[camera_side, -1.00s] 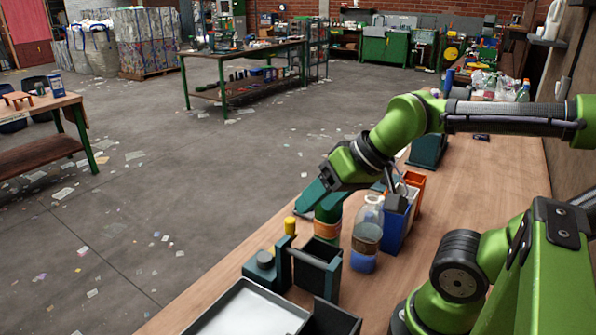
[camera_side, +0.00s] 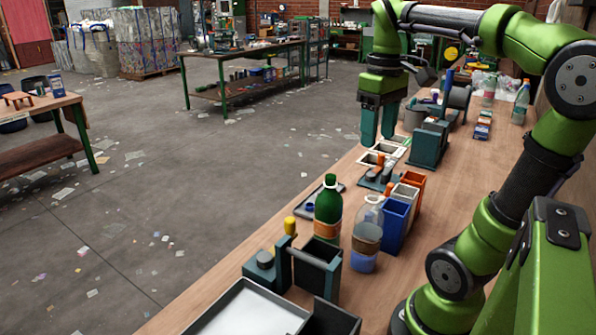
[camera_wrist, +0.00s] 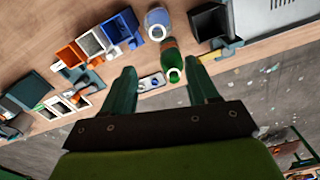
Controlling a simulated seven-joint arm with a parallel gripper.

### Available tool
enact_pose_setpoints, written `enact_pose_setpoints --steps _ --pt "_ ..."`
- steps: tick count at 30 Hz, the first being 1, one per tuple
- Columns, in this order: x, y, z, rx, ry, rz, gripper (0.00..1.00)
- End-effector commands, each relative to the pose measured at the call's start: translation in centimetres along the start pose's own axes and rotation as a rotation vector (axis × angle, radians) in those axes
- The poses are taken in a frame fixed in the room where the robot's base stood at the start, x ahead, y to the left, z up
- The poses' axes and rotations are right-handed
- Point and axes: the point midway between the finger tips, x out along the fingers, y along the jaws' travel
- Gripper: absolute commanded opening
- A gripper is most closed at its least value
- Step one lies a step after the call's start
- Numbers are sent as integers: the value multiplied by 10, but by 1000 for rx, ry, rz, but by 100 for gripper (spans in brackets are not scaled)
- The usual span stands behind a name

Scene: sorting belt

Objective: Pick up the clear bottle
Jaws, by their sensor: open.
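The clear bottle (camera_side: 367,232) stands upright on the wooden bench in the side view, with a brown label band and a bluish base. In the wrist view the clear bottle (camera_wrist: 157,22) is seen from above near the top edge. A green bottle (camera_side: 327,212) with an orange band stands just left of it; it also shows in the wrist view (camera_wrist: 171,60). My gripper (camera_side: 378,137) is open and empty, raised above the bench and farther back than both bottles. Its two teal fingers show in the wrist view (camera_wrist: 162,76), with the bottles beyond them.
Blue (camera_side: 394,226), white and orange bins stand right behind the clear bottle. A dark teal holder (camera_side: 317,268) and a grey tray (camera_side: 247,315) are in front. A small dark tray (camera_side: 312,203) lies beside the green bottle. Bare bench lies to the right of the bins.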

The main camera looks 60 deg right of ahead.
Motion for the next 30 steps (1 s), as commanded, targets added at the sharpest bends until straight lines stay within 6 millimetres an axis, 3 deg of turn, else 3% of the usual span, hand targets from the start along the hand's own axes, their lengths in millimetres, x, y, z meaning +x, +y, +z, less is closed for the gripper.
enact_pose_setpoints --steps 6,12,20,30 --pt "50 0 1 1 -4 -1 59" --pt "85 0 0 1 -1 -2 59" --pt "104 1 1 3 0 -2 59" --pt "147 5 2 2 0 -1 59"
